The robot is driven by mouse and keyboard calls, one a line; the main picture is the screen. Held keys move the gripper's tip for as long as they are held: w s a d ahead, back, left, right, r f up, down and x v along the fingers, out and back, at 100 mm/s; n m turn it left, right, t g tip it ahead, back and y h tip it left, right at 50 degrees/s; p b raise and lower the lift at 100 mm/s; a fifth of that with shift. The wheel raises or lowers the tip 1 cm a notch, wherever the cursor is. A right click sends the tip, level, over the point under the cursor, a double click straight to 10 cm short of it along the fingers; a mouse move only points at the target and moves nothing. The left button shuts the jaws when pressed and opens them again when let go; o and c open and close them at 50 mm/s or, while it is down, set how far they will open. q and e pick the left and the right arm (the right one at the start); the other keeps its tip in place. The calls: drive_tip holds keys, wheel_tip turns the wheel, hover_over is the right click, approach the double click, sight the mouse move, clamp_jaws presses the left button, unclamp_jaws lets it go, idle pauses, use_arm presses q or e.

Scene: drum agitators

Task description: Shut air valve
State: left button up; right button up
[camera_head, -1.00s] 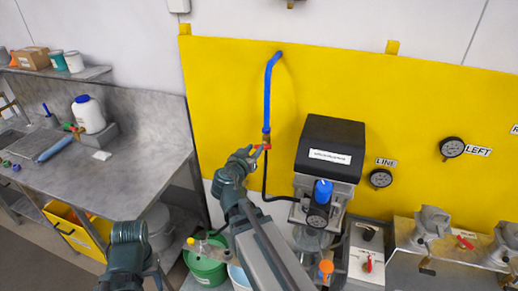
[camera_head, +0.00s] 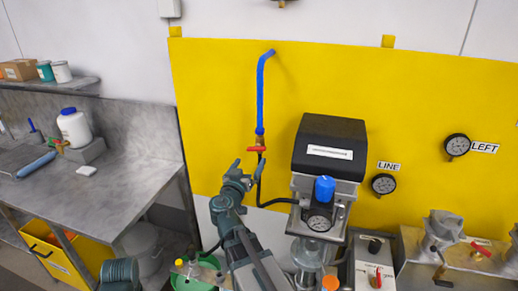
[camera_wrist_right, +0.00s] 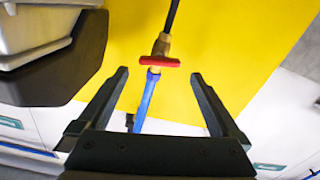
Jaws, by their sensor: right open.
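The air valve has a small red handle (camera_head: 257,149) on a brass body (camera_head: 259,140), below a blue pipe (camera_head: 260,95) on the yellow wall panel. The handle lies crosswise to the pipe. In the right wrist view, the red handle (camera_wrist_right: 160,61) also lies across the line, between the brass body (camera_wrist_right: 161,45) and the blue pipe (camera_wrist_right: 147,98). My right gripper (camera_head: 249,164) is open and empty, just below the handle and apart from it. Its fingers (camera_wrist_right: 160,78) stand on either side of the pipe in the wrist view. My left gripper is not in view.
A black-topped regulator unit (camera_head: 330,145) with a blue knob (camera_head: 325,188) stands right of the valve. A black hose (camera_head: 278,203) runs to it. A steel bench (camera_head: 95,190) is at the left. The yellow panel (camera_head: 215,110) left of the pipe is clear.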

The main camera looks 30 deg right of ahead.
sight(259, 147)
drive_tip(key=x, duration=1.2)
drive_tip(key=c, duration=1.1)
drive_tip(key=shift+o, duration=0.2)
drive_tip(key=shift+m, duration=1.3)
drive_tip(key=o, duration=1.1)
drive_tip(key=shift+c, duration=0.2)
drive_tip(key=shift+a, duration=0.1)
